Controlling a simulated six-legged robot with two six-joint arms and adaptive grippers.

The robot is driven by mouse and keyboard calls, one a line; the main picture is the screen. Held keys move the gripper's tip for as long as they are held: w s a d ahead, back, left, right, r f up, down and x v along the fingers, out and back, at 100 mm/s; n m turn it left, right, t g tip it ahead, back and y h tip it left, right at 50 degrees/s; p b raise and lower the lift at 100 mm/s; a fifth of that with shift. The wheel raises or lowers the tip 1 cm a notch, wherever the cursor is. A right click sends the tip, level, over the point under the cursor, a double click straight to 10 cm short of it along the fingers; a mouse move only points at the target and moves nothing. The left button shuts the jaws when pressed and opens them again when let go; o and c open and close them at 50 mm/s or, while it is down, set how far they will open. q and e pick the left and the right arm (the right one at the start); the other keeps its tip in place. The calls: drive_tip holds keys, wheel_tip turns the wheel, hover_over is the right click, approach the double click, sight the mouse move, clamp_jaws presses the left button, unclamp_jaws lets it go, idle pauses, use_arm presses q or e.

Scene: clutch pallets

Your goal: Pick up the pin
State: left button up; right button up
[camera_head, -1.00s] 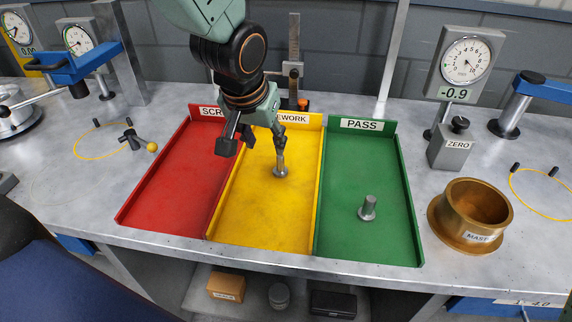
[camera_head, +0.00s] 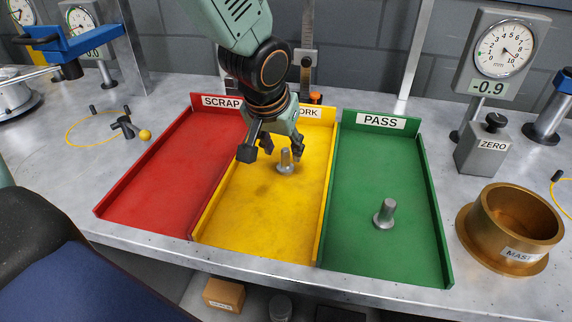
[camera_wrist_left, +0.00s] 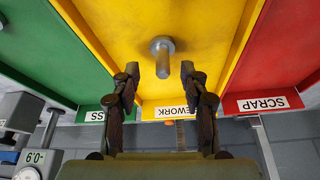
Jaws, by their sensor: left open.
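A grey metal pin (camera_head: 285,162) stands upright on its wide round foot in the yellow REWORK tray (camera_head: 262,235). A second similar pin (camera_head: 385,214) stands upright in the green PASS tray (camera_head: 385,262). My left gripper (camera_head: 272,153) is open and empty at the back of the yellow tray, its two fingers to either side of the first pin in the picture. In the left wrist view this pin (camera_wrist_left: 162,56) shows just beyond the gap between the open fingertips (camera_wrist_left: 160,70), apart from both. My right gripper is out of view.
The red SCRAP tray (camera_head: 150,205) is empty. Low walls divide the trays. A brass MASTER ring (camera_head: 515,225), a ZERO block (camera_head: 482,155) and a dial gauge (camera_head: 500,50) stand to the right. A height gauge stand (camera_head: 307,60) rises behind the yellow tray.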

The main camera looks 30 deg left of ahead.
sight(284, 152)
use_arm(q)
drive_tip(key=w+f, duration=0.2)
drive_tip(key=w+f+b, duration=0.1)
drive_tip(key=f, duration=0.1)
drive_tip(key=shift+a+f, duration=0.1)
drive_tip(key=shift+a, duration=0.3)
drive_tip(key=shift+s+d+r, duration=0.15)
drive_tip(key=shift+s+r, duration=0.1)
drive_tip(key=shift+s, duration=0.1)
drive_tip(key=shift+w+f, duration=0.25)
drive_tip(key=shift+w, duration=0.15)
drive_tip(key=c, duration=0.5)
drive_tip(key=shift+s+r, duration=0.2)
drive_tip(key=shift+s, duration=0.1)
drive_tip(key=c, duration=0.4)
drive_tip(key=shift+w+f, duration=0.1)
drive_tip(key=shift+w, duration=0.1)
clamp_jaws()
